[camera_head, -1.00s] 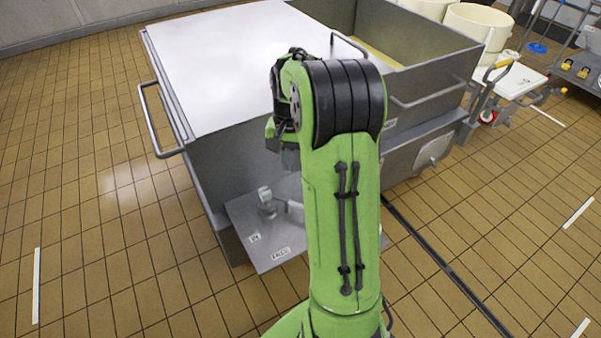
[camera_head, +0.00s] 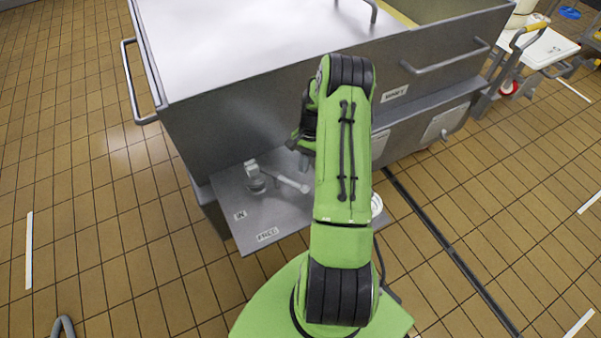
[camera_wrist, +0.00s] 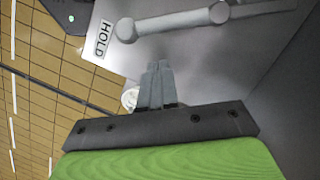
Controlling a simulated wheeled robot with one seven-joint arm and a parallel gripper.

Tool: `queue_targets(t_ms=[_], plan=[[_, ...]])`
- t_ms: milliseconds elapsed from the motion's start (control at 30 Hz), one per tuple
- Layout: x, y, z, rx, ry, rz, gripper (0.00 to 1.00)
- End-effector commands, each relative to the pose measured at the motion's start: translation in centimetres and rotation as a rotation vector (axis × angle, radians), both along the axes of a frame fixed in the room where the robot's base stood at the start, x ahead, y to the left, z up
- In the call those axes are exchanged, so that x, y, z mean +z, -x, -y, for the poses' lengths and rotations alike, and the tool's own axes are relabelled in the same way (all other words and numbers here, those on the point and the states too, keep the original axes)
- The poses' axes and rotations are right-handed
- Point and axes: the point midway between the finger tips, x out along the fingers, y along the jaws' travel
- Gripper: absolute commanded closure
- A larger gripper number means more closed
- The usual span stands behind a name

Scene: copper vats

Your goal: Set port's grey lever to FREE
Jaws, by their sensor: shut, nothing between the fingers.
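The grey lever (camera_head: 290,182) lies over a grey panel (camera_head: 222,187) low on the vat's side in the head view. Its rounded end points right, away from the FREE label (camera_head: 267,235) at the panel's front edge. In the wrist view the lever (camera_wrist: 175,21) crosses the top, its rounded end beside the HOLD label (camera_wrist: 103,38). My gripper (camera_wrist: 157,68) is shut and empty, its tips just below the lever in that picture; I see no clear contact. In the head view my arm hides most of the gripper and the HOLD label.
The big grey vat (camera_head: 230,125) stands behind the panel, with a handle (camera_head: 130,85) sticking out at left and another handle (camera_head: 445,60) at right.

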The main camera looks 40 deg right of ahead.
Motion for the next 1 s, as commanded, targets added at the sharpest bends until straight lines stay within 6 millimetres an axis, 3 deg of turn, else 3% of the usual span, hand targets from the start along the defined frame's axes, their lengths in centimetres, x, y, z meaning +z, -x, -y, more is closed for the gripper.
queue_targets(t_ms=[200, 1000], plan=[[-0.3, 0.8, -2.3, 0.001, 0.002, 0.001, 1.00], [-0.2, 1.1, -2.9, -0.067, 0.003, 0.002, 1.00]])
